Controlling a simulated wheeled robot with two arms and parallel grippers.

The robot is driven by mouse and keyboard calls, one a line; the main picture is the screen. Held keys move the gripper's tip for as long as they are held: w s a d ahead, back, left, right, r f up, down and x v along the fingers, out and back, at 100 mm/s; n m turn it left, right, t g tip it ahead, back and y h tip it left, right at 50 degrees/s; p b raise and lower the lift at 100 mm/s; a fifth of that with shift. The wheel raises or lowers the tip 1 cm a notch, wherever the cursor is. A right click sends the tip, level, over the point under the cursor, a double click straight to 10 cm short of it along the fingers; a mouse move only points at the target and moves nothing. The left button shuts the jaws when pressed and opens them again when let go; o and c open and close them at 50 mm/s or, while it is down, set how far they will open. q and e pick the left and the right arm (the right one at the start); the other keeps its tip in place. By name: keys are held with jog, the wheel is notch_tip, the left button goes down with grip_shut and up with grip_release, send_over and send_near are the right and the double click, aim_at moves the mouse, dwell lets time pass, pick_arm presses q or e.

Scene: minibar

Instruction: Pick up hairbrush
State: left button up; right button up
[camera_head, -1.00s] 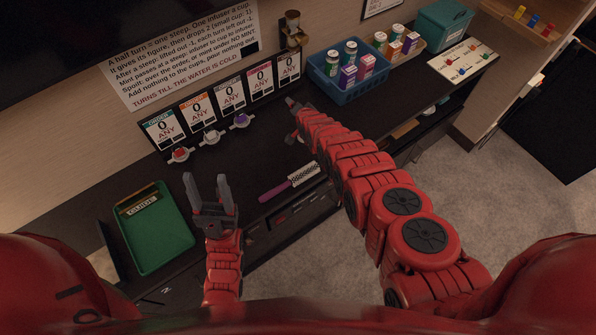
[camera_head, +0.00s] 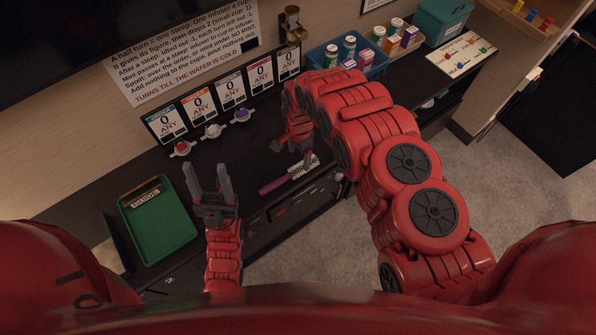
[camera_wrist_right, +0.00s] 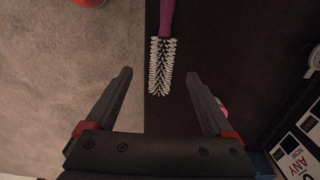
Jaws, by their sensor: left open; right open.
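The hairbrush has a purple handle and a dark head with white bristles. In the head view the hairbrush (camera_head: 272,186) lies on the dark counter near its front edge, its bristled head partly hidden by my right gripper. In the right wrist view the hairbrush (camera_wrist_right: 162,62) lies ahead, bristles toward me, between the lines of the two fingers but beyond their tips. My right gripper (camera_head: 292,156) is open and empty above the bristled end; its fingers also show in the right wrist view (camera_wrist_right: 160,75). My left gripper (camera_head: 207,172) is open and empty, left of the brush.
A green tray (camera_head: 157,222) is at the left of the counter. Order cards (camera_head: 230,92) with several small round items before them line the wall. A blue bin (camera_head: 322,58) of bottles stands behind my right arm. The counter's front edge drops to carpet.

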aim_at(298, 168)
notch_tip(298, 168, down, 4)
jog(key=shift+r+b, duration=0.1)
jog(key=shift+b, duration=0.45)
jog(key=f+b, duration=0.1)
jog(key=f, duration=0.1)
jog(key=f+b, duration=0.2)
jog(key=f, duration=0.1)
jog(key=shift+w+a, duration=0.15)
jog(key=shift+a, duration=0.05)
jog(key=shift+r, duration=0.1)
jog(key=shift+c, duration=1.3)
grip_shut()
